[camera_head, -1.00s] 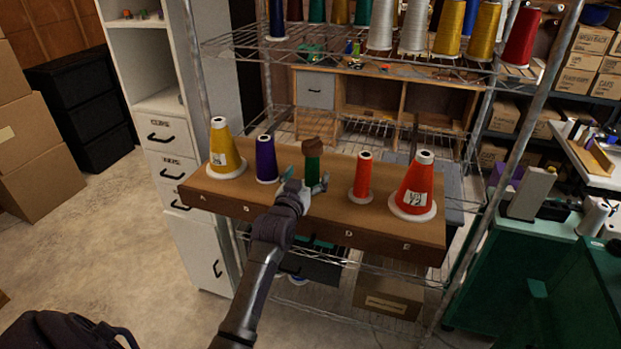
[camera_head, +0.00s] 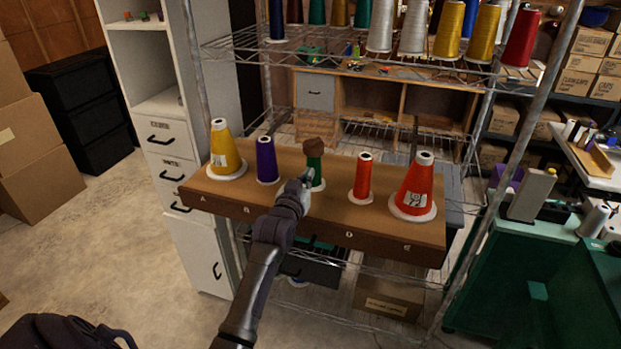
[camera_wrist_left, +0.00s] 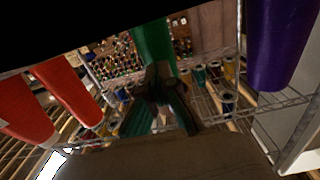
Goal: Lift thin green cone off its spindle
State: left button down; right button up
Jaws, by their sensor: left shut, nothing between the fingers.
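The thin green cone (camera_head: 315,171) stands in the middle of the brown board (camera_head: 330,212), between the purple cone (camera_head: 266,160) and the thin red cone (camera_head: 362,177). In the left wrist view the fingers (camera_wrist_left: 158,88) are shut and empty, in front of the green cone (camera_wrist_left: 152,42). Whether they touch it I cannot tell. My right gripper is not in view.
A yellow cone (camera_head: 222,150) stands at the board's left end and a big red cone (camera_head: 415,187) at its right end. A wire shelf (camera_head: 340,57) with more cones is above and behind. A grey upright post (camera_head: 505,150) rises at right.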

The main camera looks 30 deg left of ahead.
aim_at(312, 144)
pick_arm(q)
jog(key=shift+r, duration=0.1)
notch_tip(312, 144, up, 8)
jog(key=p, duration=0.7)
jog(key=shift+f, duration=0.2)
jog(key=c, duration=1.4)
grip_release()
jog(key=shift+s+f, duration=0.1)
jog(key=v, duration=1.1)
jog(key=shift+s, duration=0.4)
